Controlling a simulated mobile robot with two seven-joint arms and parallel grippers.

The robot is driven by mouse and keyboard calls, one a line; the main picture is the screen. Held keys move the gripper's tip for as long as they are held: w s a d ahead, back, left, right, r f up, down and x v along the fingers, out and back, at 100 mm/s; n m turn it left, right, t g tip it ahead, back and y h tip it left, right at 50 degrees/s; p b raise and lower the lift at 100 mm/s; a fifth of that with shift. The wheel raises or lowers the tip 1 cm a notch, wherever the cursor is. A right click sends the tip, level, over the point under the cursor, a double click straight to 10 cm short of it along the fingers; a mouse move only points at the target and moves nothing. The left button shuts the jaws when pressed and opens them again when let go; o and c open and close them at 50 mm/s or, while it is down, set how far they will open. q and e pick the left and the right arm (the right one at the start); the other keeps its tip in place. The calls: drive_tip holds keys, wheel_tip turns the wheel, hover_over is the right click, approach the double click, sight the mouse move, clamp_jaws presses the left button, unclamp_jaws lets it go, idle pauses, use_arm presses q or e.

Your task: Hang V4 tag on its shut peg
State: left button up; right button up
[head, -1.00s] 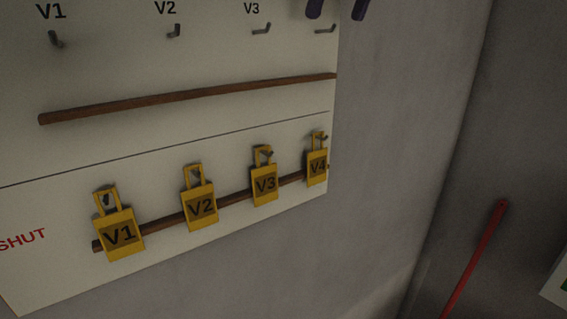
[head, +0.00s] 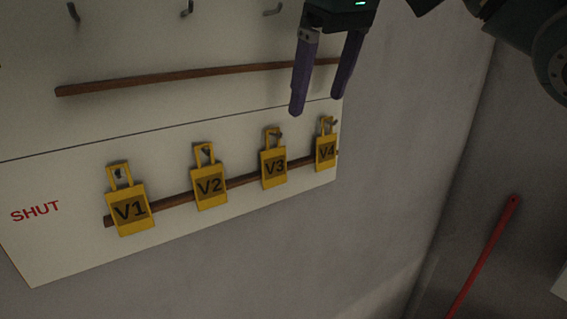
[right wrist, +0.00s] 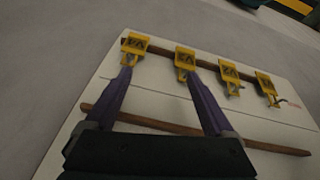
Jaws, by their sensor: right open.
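The yellow V4 tag (head: 326,153) hangs by its loop at the peg (head: 332,122) at the right end of the lower SHUT row, flat against the board. It also shows in the right wrist view (right wrist: 135,43), upside down at the left end of the row. My right gripper (head: 317,104) has purple fingers and is open and empty. In the head view its fingertips appear just above the V4 and V3 tags, apart from the V4 tag. In the right wrist view its fingers (right wrist: 158,75) point toward the row. My left gripper is not in view.
Yellow tags V1 (head: 128,209), V2 (head: 209,187) and V3 (head: 274,167) hang left of V4 along a lower wooden rail (head: 174,199). An upper rail (head: 180,77) crosses the white board (head: 100,262). Visible upper pegs are bare. A red pole (head: 485,255) leans at right.

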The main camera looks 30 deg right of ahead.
drive_tip(key=s+a+f+b, duration=0.1)
drive_tip(key=s+a+f, duration=0.2)
drive_tip(key=s+f, duration=0.3)
drive_tip(key=s+a+f+n+y+b, duration=0.1)
drive_tip(key=s+a+f, duration=0.15)
drive_tip(key=f, duration=0.55)
drive_tip(key=s+a+f+b, duration=0.1)
drive_tip(key=s+a+f, duration=0.2)
drive_tip(key=s+f, duration=0.25)
drive_tip(key=s+d+f+m+b, duration=0.1)
drive_tip(key=s+f, duration=0.3)
drive_tip(key=s, duration=0.9)
drive_tip(key=shift+s+m+h+b, duration=0.15)
drive_tip(key=shift+m+h+b, duration=0.15)
drive_tip(key=shift+b, duration=0.05)
drive_tip(key=shift+d+f, duration=0.1)
idle(0.9)
